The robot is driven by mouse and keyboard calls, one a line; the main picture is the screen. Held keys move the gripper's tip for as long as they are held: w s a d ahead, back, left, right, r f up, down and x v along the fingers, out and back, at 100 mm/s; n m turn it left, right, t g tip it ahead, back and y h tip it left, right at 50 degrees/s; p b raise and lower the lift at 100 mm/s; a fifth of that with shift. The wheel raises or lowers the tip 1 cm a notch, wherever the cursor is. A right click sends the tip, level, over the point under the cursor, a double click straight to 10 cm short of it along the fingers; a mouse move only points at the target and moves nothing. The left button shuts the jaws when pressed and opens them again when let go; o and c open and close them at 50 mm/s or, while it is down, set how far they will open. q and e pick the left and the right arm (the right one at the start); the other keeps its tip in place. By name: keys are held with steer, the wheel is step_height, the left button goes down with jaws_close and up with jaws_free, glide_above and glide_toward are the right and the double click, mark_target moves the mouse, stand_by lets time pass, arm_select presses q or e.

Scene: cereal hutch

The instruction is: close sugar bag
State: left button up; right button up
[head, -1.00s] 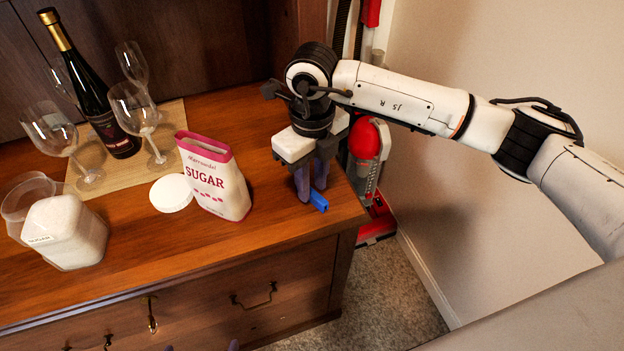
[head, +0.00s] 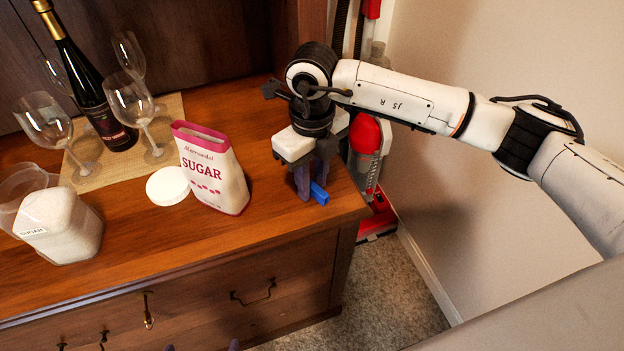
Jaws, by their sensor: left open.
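The sugar bag (head: 212,182) stands upright on the wooden counter, white with a pink top edge and pink print. Its top looks unfolded and no clip is on it. My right gripper (head: 311,186) points down at the counter's right end, right of the bag and apart from it. Its fingers are close together around a small blue clip (head: 319,194), which sticks out toward the front; the fingers partly hide it. My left gripper (head: 201,348) shows only as two purple fingertips at the bottom edge, spread apart and empty, in front of the drawers.
A sugar jar (head: 65,228) stands left, with a round white lid (head: 168,186) between it and the bag. A wine bottle (head: 100,105) and several glasses stand on a woven mat (head: 168,108) behind. The counter front is clear.

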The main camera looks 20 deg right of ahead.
jaws_close()
steer(key=shift+r, duration=0.1)
